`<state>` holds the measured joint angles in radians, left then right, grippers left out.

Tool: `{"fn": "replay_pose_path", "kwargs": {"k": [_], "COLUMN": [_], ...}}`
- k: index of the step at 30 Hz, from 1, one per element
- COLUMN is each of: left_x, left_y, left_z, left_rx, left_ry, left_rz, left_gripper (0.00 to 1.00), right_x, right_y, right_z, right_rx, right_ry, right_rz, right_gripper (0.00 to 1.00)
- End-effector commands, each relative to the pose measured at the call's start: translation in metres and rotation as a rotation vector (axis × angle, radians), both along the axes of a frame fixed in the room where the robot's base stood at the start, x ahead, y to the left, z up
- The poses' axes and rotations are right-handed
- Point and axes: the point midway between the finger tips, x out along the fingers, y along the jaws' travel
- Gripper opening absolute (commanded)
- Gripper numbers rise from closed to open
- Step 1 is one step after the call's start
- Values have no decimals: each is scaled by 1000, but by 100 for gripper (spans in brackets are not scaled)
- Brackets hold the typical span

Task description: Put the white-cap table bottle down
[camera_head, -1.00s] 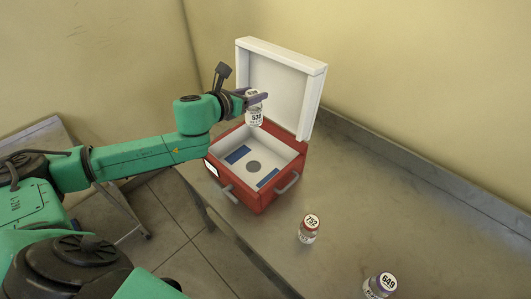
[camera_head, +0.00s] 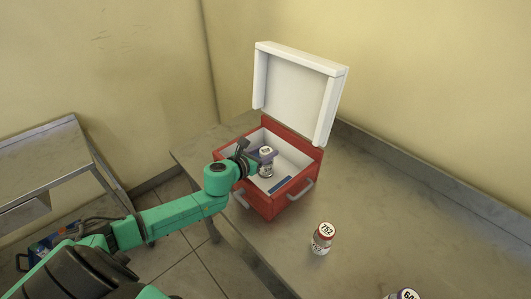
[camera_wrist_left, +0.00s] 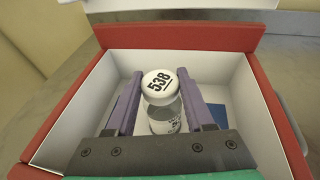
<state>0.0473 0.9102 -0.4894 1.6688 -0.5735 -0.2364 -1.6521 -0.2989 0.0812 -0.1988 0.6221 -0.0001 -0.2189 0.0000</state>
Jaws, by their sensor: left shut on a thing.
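The white-cap bottle (camera_head: 266,165), marked 538, is upright inside the open red incubator box (camera_head: 283,205). My left gripper (camera_head: 262,156) is shut on it from the left. In the left wrist view the white cap (camera_wrist_left: 159,84) and clear body show between the two purple fingers (camera_wrist_left: 160,103). The box's white inner walls surround the bottle in that view. I cannot tell whether its base touches the box floor. My right gripper is not in view.
The box's white lid (camera_head: 297,95) stands open at the back. Another bottle (camera_head: 403,294) is cut off at the bottom edge. A side table (camera_head: 50,160) is at left.

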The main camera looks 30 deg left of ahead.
Motion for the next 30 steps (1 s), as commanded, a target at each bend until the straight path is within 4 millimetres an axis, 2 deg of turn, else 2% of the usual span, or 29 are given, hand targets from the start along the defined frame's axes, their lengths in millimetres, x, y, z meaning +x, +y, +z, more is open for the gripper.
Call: {"fn": "replay_pose_path", "kwargs": {"k": [5,6,7,8,19,23,30], "left_x": [0,0,0,0,0,-13,-47], "left_y": [0,0,0,0,0,3,8], "left_z": [-4,-2,-2,-2,3,2,12], "left_rx": [1,0,0,0,0,1,1], "left_ry": [-1,0,0,0,0,3,4], "left_rz": [0,0,0,0,0,2,1], "left_gripper": [0,68,80,83,83,83,83], "right_x": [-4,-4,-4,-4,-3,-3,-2], "right_y": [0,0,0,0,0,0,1], "right_z": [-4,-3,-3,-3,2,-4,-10], "right_rx": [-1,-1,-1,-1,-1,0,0], "right_ry": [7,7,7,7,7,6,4], "right_rz": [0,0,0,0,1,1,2], "right_gripper": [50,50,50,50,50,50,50]}}
